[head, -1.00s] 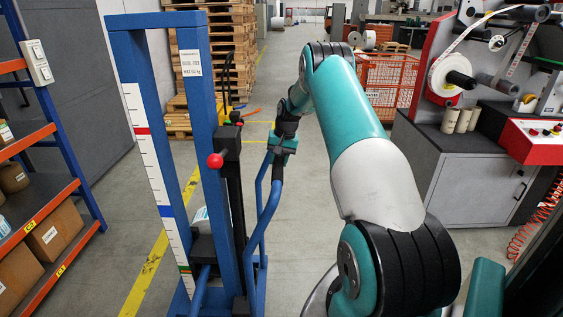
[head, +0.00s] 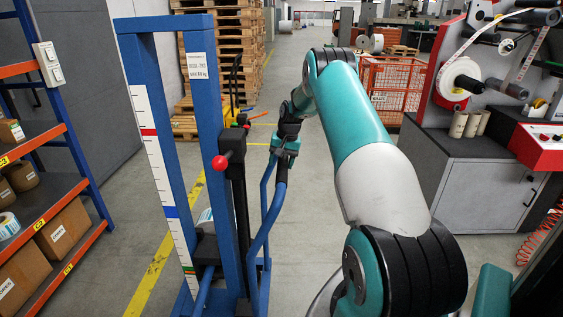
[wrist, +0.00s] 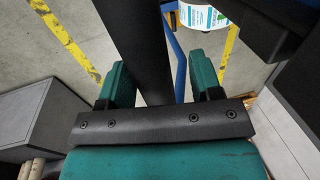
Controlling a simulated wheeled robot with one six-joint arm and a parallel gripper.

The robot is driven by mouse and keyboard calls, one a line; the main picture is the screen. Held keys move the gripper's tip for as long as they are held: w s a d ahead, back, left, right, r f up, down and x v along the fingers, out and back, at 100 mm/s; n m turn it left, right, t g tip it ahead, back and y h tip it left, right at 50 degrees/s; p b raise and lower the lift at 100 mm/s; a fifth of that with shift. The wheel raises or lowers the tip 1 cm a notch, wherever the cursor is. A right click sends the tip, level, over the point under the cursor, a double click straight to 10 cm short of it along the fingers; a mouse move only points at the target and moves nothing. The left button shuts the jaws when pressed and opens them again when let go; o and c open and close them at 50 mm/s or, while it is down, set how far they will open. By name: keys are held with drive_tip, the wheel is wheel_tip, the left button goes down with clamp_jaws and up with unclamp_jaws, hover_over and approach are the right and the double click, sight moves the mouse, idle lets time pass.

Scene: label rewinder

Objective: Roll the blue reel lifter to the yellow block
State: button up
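The blue reel lifter (head: 211,85) stands upright just ahead and left of my arm in the head view. It has a tall blue frame, a white measuring scale and a red knob. My gripper (head: 285,147) is at the lifter's push handle (head: 267,222). In the wrist view the teal fingers of my gripper (wrist: 155,88) sit on both sides of the handle's black grip (wrist: 140,45), closed on it. A white roll (wrist: 205,16) on the lifter shows in the wrist view. I cannot make out the yellow block in either view.
A shelf with boxes (head: 65,225) stands close on the left. Stacked pallets (head: 232,50) and a red wire cage (head: 392,85) stand further ahead. The rewinder's grey cabinet (head: 485,195) is on the right. A yellow floor line (head: 160,262) runs beside the lifter; the central aisle looks clear.

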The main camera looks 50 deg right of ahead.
drive_tip(key=shift+s+d+r, duration=0.1)
drive_tip(key=shift+d+r, duration=0.05)
drive_tip(key=shift+r, duration=0.2)
drive_tip(key=b+v, duration=0.1)
drive_tip(key=v, duration=1.5)
drive_tip(key=shift+r, duration=0.35)
drive_tip(key=w+a+r+n, duration=0.1)
drive_tip(key=a+r+n, duration=0.1)
drive_tip(key=a, duration=0.6)
drive_tip(key=w+a+r+n, duration=0.2)
drive_tip(key=a, duration=0.6)
drive_tip(key=s+a+r+n+y, duration=0.1)
drive_tip(key=s+a+n, duration=0.15)
drive_tip(key=a, duration=0.75)
drive_tip(key=s+a+r+n+y, duration=0.15)
drive_tip(key=s+a, duration=0.25)
drive_tip(key=a, duration=0.5)
drive_tip(key=s+a+f+n+g, duration=0.1)
drive_tip(key=s+a+n, duration=0.3)
drive_tip(key=s+a, duration=0.4)
drive_tip(key=s+a+f+n+g, duration=0.1)
drive_tip(key=s+a+f+n, duration=0.2)
drive_tip(key=s, duration=1.3)
drive_tip(key=a+n, duration=0.2)
drive_tip(key=a, duration=0.3)
drive_tip(key=shift+s, duration=0.15)
